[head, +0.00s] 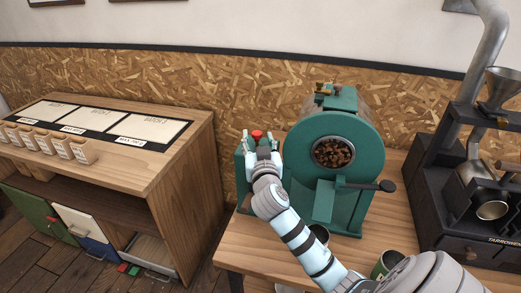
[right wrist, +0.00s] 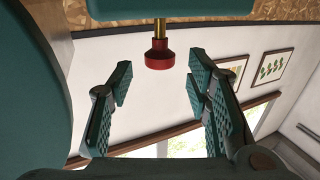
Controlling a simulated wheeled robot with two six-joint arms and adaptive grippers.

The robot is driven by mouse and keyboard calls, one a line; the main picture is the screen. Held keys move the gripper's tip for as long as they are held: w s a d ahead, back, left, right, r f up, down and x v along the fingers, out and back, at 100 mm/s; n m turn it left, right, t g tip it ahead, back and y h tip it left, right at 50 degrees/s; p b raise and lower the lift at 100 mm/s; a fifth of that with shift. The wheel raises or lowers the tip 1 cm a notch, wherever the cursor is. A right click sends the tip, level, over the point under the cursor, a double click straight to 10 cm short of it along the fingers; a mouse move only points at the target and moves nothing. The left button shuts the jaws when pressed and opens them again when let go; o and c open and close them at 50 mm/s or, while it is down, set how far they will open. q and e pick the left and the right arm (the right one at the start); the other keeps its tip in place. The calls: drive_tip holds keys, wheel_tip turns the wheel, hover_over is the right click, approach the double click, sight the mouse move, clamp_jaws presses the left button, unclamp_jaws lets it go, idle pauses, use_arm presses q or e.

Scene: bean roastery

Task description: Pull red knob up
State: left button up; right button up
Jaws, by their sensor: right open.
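The red knob (head: 257,134) shows at the top of the small green box (head: 241,172) left of the green roaster drum. In the right wrist view the knob (right wrist: 158,57) sits on a short brass stem (right wrist: 159,28) joined to a green part. My right gripper (head: 259,143) is open at the knob. Its two fingers stand apart on either side of the knob in the right wrist view (right wrist: 158,82), with clear gaps and no visible contact. My left gripper is not in view.
The green roaster (head: 372,140) with dark beans in its round window stands close right of my gripper. A black handle (head: 387,186) juts from its front. A dark machine (head: 460,200) stands far right, a wooden cabinet (head: 180,180) left. A green cup (head: 383,264) stands near my forearm.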

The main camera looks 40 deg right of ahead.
drive_tip(key=v, duration=0.9)
drive_tip(key=shift+s, duration=0.3)
drive_tip(key=shift+a, duration=0.1)
